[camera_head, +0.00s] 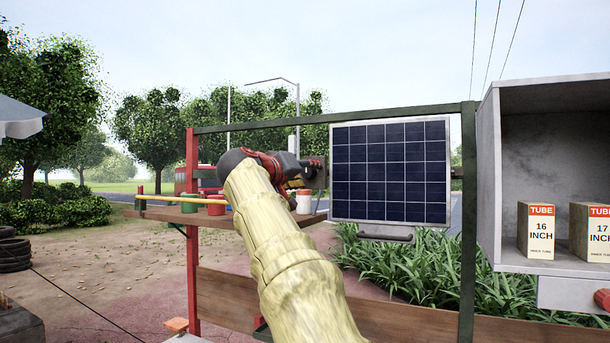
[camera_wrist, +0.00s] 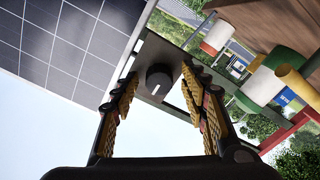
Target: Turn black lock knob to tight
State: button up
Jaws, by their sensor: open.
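The black lock knob (camera_wrist: 158,80) shows in the wrist view as a short dark cylinder on a grey metal bracket plate (camera_wrist: 168,58) beside the solar panel (camera_wrist: 60,40). My gripper (camera_wrist: 160,76) is open, with one padded finger on each side of the knob. Whether either finger touches it I cannot tell; a gap shows on both sides. In the head view my gripper (camera_head: 298,172) is at the left edge of the solar panel (camera_head: 390,170). The knob cannot be made out there.
A green and red frame (camera_head: 340,121) surrounds the panel. A wooden shelf (camera_head: 165,213) with coloured cups and a yellow bar lies left of my gripper. A grey cabinet (camera_head: 487,180) with tube boxes (camera_head: 537,232) stands at right. Cups (camera_wrist: 215,38) also show in the wrist view.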

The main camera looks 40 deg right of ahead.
jog(key=v, duration=1.2)
dwell(0.5)
